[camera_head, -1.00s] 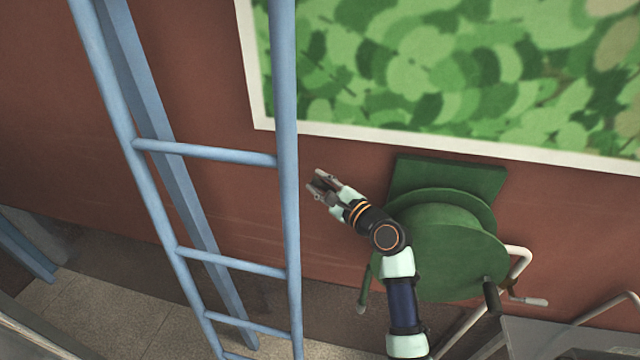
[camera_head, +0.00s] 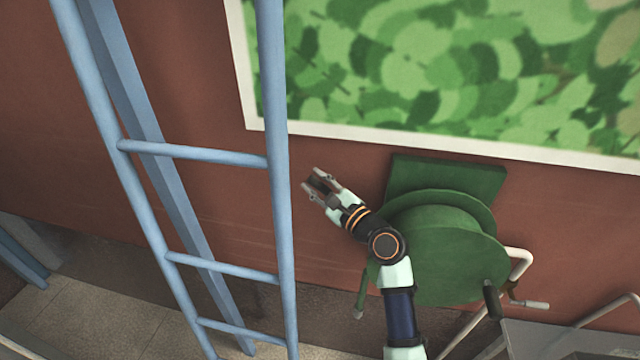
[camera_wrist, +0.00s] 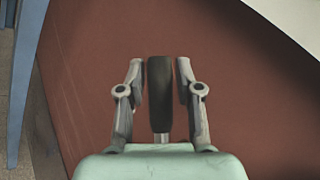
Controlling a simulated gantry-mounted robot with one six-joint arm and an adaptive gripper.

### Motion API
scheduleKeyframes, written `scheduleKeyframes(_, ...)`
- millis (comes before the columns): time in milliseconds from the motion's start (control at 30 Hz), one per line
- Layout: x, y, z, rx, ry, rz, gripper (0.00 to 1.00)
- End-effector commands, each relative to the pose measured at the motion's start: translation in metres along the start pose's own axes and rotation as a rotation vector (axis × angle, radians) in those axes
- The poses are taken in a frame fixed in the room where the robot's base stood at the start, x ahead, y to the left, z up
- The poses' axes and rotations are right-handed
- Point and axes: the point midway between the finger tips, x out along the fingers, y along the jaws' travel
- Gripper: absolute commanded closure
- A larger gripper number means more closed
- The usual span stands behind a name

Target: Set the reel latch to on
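A green hose reel (camera_head: 440,245) stands against the red-brown wall, right of centre in the head view. A small lever with a pale end (camera_head: 529,304) sticks out at its right side, and a green lever with a pale tip (camera_head: 359,300) hangs at its lower left. I cannot tell which is the latch, or its setting. My gripper (camera_head: 318,186) is up and left of the reel, apart from it, pointing towards the ladder. In the wrist view its fingers (camera_wrist: 160,85) are spread, with a dark upright piece between the side fingers, apparently part of the gripper. The reel is not in the wrist view.
A blue ladder (camera_head: 276,200) stands close left of my gripper. A large green leaf-patterned panel with a white frame (camera_head: 430,143) is above. A dark crank handle (camera_head: 492,300) is on the reel's front.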

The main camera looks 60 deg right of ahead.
Motion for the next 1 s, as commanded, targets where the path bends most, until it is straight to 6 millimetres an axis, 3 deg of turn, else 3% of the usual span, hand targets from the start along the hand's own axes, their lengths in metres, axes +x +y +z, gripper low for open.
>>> scheduleKeyframes(100, 0.0, 0.0, 0.0, 0.0, 0.0, 0.0, 0.44)
scheduleKeyframes(400, -0.003, 0.0, 0.0, -0.001, 0.0, 0.0, 0.44)
scheduleKeyframes(800, -0.069, 0.0, -0.001, 0.001, 0.001, 0.0, 0.44)
scheduleKeyframes(1000, -0.075, 0.0, 0.0, 0.0, 0.0, 0.001, 0.44)
